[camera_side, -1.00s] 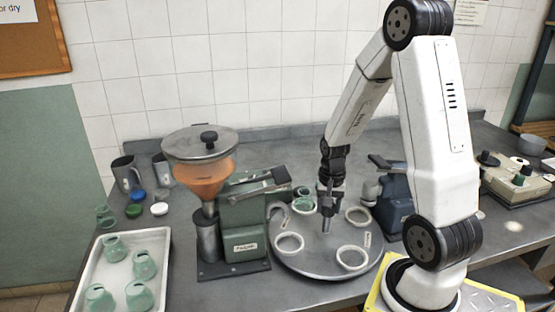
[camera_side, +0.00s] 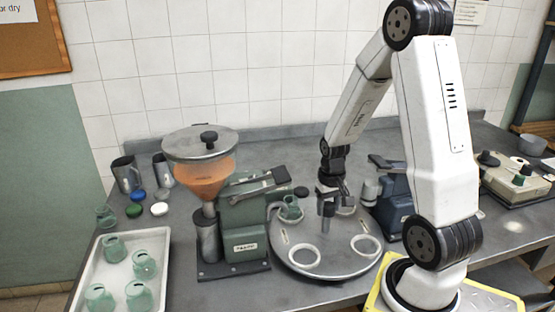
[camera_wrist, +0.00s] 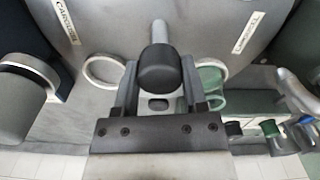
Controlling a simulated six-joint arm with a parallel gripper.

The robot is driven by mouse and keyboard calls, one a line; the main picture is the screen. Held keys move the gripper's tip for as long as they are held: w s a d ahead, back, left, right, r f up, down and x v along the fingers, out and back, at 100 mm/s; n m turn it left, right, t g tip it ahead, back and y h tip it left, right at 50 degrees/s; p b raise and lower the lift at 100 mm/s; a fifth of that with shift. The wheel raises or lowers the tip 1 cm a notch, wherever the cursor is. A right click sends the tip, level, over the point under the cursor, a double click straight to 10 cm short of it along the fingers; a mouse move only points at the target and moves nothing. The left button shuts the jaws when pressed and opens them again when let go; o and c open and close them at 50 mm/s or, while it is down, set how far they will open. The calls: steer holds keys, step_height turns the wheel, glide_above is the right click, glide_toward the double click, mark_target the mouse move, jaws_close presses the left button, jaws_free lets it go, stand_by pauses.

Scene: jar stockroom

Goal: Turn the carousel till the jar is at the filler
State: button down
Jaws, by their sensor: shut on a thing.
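The carousel (camera_side: 330,266) is a round grey disc with white ring seats. The green glass jar (camera_side: 291,213) sits in the seat at its far left, close beside the filler's (camera_side: 240,215) curved spout; I cannot tell if it is exactly under it. The filler has an orange hopper and green body. My gripper (camera_side: 327,194) is over the carousel, shut on the black-topped knob (camera_wrist: 158,66) of a metal post. In the wrist view the jar (camera_wrist: 211,88) is right of my gripper, partly hidden by a finger.
A white tray (camera_side: 72,304) with several green jars stands at the left. Metal mugs (camera_side: 126,173) and coloured lids (camera_side: 134,210) are behind it. A blue machine (camera_side: 392,200) stands close right of the carousel. A control box (camera_side: 515,185) is farther right.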

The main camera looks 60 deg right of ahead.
steer(key=shift+n, duration=4.6)
steer(key=shift+c, duration=0.7)
jaws_free()
steer(key=shift+r, duration=0.15)
steer(key=shift+r, duration=3.75)
steer(key=shift+a, duration=0.15)
